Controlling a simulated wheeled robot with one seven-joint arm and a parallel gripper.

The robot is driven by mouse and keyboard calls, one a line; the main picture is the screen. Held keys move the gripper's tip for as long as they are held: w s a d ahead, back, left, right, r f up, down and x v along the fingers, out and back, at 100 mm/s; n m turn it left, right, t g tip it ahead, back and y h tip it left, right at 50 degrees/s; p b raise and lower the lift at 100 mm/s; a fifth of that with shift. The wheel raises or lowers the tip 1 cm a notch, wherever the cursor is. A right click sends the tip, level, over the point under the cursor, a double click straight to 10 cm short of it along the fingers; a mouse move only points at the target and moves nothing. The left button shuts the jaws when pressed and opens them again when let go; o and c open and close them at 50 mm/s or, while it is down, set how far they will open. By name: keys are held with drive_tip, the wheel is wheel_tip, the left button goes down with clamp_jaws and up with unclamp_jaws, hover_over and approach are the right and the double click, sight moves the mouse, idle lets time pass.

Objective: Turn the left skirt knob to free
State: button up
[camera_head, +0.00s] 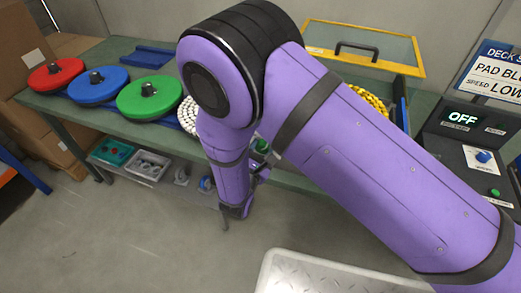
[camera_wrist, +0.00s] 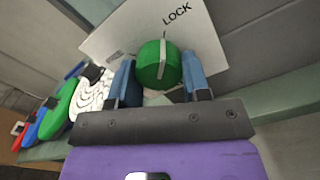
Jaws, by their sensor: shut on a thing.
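The skirt knob (camera_wrist: 157,62) is round and green with a pale line across its face. It stands in front of a white plate (camera_wrist: 120,36) in the wrist view. The word LOCK is printed on the plate, above and right of the knob. The pale line points nearly straight up in the picture, a little left of the word. My gripper (camera_wrist: 160,74) has its two blue fingers on either side of the knob and is shut on it. No FREE mark can be read. In the head view my arm hides most of this spot.
Red (camera_head: 56,74), blue (camera_head: 98,86) and green (camera_head: 150,97) round pads lie on the green bench at left. A yellow-framed clear panel (camera_head: 365,45) stands at the back. A control box (camera_head: 462,120) at right reads OFF. Bins sit on the shelf below.

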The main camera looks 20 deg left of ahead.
drive_tip(key=n, duration=0.3)
drive_tip(key=shift+n, duration=0.4)
drive_tip(key=n, duration=0.4)
drive_tip(key=shift+d+n, duration=0.1)
drive_tip(key=shift+n, duration=0.2)
drive_tip(key=n, duration=0.4)
drive_tip(key=shift+d, duration=0.1)
drive_tip(key=n, duration=0.4)
drive_tip(key=shift+s+n, duration=0.1)
drive_tip(key=shift+n, duration=0.3)
drive_tip(key=o, duration=0.9)
drive_tip(key=shift+r, duration=0.1)
drive_tip(key=shift+s, duration=0.1)
